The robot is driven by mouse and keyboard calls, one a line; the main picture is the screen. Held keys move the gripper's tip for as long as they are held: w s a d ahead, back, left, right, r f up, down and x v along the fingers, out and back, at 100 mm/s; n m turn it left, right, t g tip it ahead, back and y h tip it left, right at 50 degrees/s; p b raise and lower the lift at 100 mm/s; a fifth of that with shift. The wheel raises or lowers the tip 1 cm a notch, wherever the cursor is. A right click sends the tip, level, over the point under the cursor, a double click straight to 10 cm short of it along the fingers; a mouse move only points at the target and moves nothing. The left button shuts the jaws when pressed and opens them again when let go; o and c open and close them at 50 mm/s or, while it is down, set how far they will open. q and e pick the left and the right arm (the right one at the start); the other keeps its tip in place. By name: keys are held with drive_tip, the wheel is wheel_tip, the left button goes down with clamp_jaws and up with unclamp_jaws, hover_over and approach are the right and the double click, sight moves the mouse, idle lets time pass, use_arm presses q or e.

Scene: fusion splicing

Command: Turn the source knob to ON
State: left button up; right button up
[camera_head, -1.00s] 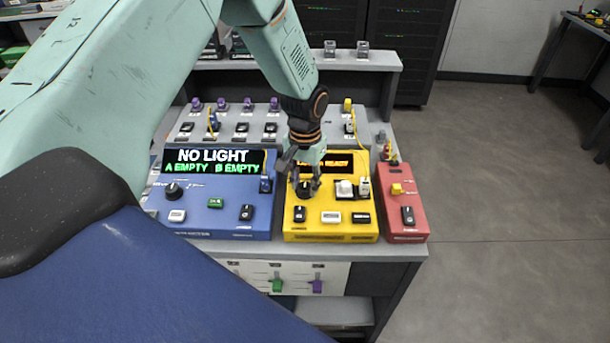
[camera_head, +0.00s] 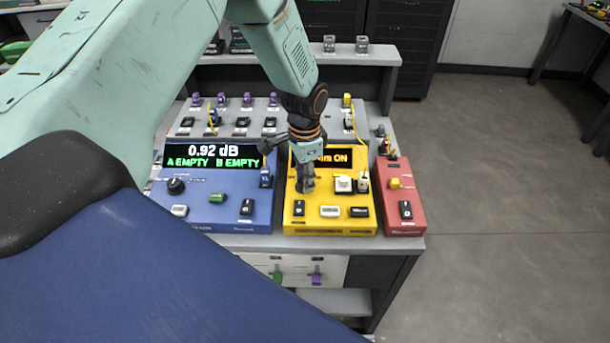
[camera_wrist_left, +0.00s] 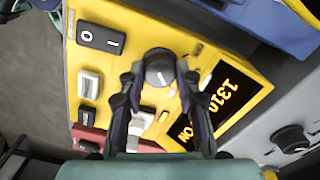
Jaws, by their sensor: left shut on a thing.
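The yellow source box (camera_head: 322,224) stands in the middle of the bench, and its screen (camera_head: 339,158) ends in "ON". In the left wrist view the screen (camera_wrist_left: 226,99) reads "1310" and "ON". The round black source knob (camera_wrist_left: 160,68) sits between my left gripper's fingertips, its white mark showing on top. My left gripper (camera_head: 305,186) is over the knob at the box's left side and shut on it; its fingers hide the knob in the head view. In the wrist view the fingers (camera_wrist_left: 160,80) lie on either side of the knob. My right gripper is not in view.
A blue meter box (camera_head: 222,217) on the left shows "0.92 dB" and "A EMPTY B EMPTY". A red box (camera_head: 405,222) stands on the right. A grey panel with purple-capped ports (camera_head: 222,100) lies behind. Open floor (camera_head: 500,210) is to the right.

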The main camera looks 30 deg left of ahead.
use_arm(q)
drive_tip(key=shift+w+r, duration=0.1)
idle(0.4)
drive_tip(key=o, duration=1.1)
drive_tip(key=shift+o, duration=0.2)
wheel_tip(320, 180, up, 12)
drive_tip(key=shift+s, duration=0.2)
